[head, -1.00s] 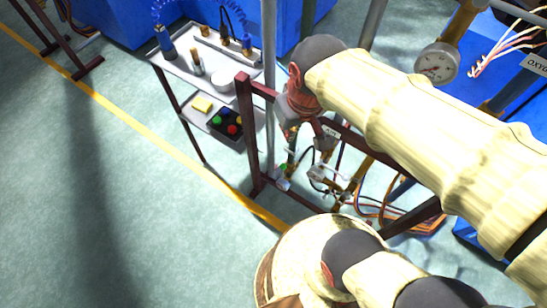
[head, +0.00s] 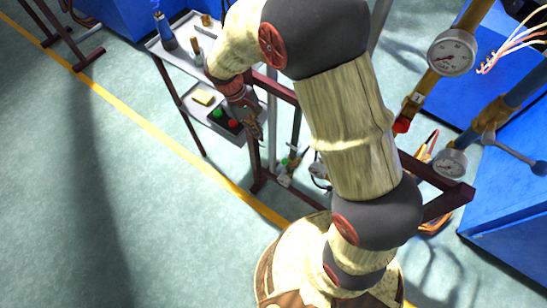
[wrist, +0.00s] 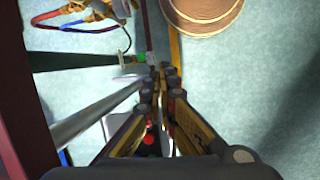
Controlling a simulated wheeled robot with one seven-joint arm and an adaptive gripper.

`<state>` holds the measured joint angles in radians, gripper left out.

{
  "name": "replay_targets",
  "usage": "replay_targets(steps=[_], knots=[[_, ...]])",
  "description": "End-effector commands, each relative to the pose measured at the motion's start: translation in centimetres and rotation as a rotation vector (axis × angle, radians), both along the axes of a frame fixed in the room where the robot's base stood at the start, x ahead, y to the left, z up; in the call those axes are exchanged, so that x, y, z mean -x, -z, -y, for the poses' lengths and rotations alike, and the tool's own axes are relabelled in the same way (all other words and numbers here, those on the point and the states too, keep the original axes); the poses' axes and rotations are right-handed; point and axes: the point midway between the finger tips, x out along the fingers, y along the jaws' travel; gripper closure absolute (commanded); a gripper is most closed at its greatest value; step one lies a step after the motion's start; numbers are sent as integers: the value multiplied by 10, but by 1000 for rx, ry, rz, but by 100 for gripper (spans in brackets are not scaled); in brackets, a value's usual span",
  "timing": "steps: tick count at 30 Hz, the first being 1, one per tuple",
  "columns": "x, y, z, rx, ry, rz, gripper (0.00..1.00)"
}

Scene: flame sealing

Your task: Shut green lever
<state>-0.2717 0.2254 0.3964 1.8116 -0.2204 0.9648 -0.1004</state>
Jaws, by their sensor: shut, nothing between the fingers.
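A small green part (head: 286,162), likely the green lever, shows low behind the dark red frame in the head view. It is too small to tell how it is turned. A green spot also shows in the wrist view, just beyond the fingertips (wrist: 148,57); I cannot tell if it is the same part. My gripper (head: 258,134) hangs by the frame's left post, left of and above the green part in the picture. In the wrist view my gripper (wrist: 165,68) is shut and its fingers hold nothing.
The dark red frame (head: 281,90) is close beside my gripper. A grey shelf trolley (head: 180,82) stands behind, with a button box (head: 228,121) on its lower shelf. A red lever (head: 402,124) and gauges (head: 452,52) are at right.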

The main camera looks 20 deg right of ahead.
Motion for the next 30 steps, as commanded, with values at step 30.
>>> replay_targets(steps=[30], knots=[[-85,207,-15,193,-463,-229,100]])
